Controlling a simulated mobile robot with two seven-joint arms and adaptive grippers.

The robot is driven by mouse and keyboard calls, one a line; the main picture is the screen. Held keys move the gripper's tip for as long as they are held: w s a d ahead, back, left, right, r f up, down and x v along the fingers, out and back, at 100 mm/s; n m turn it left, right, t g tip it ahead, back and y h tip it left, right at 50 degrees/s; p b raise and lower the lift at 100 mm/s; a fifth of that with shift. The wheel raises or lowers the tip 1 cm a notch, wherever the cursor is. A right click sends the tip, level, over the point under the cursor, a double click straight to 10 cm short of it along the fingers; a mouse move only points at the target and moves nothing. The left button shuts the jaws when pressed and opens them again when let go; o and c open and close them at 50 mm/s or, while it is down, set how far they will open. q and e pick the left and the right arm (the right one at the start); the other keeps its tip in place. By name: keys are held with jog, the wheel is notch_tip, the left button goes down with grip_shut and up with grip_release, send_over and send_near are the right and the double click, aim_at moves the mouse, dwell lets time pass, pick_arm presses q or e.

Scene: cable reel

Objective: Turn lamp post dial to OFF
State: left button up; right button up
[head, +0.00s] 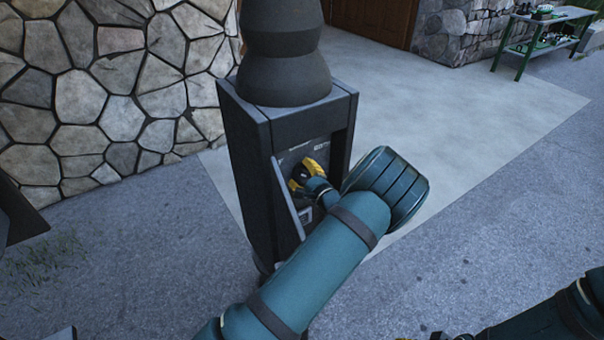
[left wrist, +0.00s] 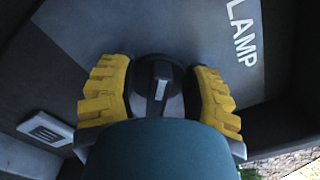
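The lamp post (head: 240,150) is a dark square post with a rounded grey top, standing left of centre in the head view. A recessed panel on its front carries the dial. In the left wrist view the dial (left wrist: 158,88) is a dark round knob with a pale pointer mark, and the word LAMP (left wrist: 242,32) is printed at upper right. My left gripper (head: 309,174) reaches into the recess. The arm hides part of the panel.
A small hinged door (head: 288,200) stands open on the left of the recess. A stone wall (head: 110,90) is behind at left. A green bench (head: 545,18) with items stands far right. The pavement (head: 470,125) to the right is clear.

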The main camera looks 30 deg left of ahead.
pick_arm(q)
jog(key=shift+d, duration=0.1)
jog(key=v, duration=1.2)
